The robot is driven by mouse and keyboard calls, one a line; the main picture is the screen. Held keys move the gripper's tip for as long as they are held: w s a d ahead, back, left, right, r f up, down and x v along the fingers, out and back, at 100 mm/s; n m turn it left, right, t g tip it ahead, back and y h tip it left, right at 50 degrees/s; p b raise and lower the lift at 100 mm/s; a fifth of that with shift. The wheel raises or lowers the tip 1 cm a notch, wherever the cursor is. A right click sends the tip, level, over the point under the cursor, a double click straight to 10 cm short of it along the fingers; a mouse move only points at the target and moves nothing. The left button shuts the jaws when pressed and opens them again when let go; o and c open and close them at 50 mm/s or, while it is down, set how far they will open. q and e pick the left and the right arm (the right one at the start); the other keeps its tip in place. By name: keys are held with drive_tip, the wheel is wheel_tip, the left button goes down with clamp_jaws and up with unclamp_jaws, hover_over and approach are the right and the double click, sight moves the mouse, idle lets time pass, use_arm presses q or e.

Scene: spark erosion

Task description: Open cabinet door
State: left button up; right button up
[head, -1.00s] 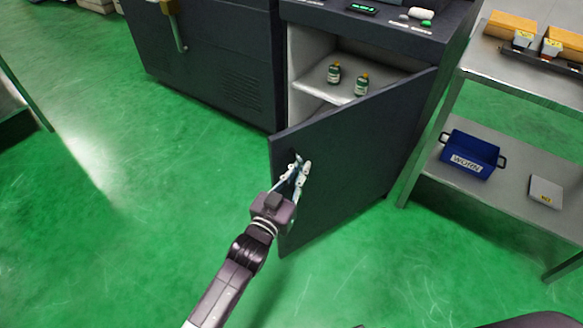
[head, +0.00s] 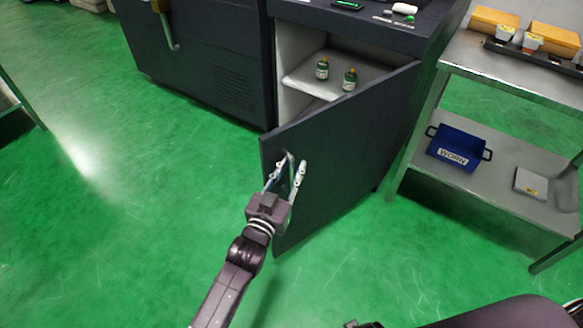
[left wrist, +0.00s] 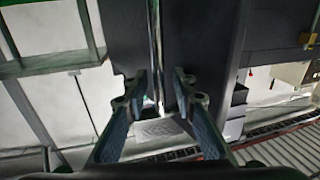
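The dark cabinet door (head: 355,145) stands part way open, swung out into the room, in the head view. Behind it the light interior of the cabinet (head: 295,65) shows, with two small green bottles (head: 322,69) (head: 349,80) on a shelf. My left gripper (head: 295,162) is at the outer face of the door, near its free edge. In the left wrist view the shiny bar handle (left wrist: 156,45) runs between the fingers (left wrist: 163,75), with a gap at least on its right. The fingers look spread.
A steel shelf unit (head: 490,55) stands right of the cabinet, with a blue bin (head: 457,147) labelled WORN and a small box (head: 530,184) on its lower level. A dark machine (head: 205,65) stands to the left. The green floor (head: 130,200) is clear at left and front.

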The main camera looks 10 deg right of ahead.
use_arm(q)
drive_tip(key=v, duration=1.2)
drive_tip(key=shift+c, duration=0.7)
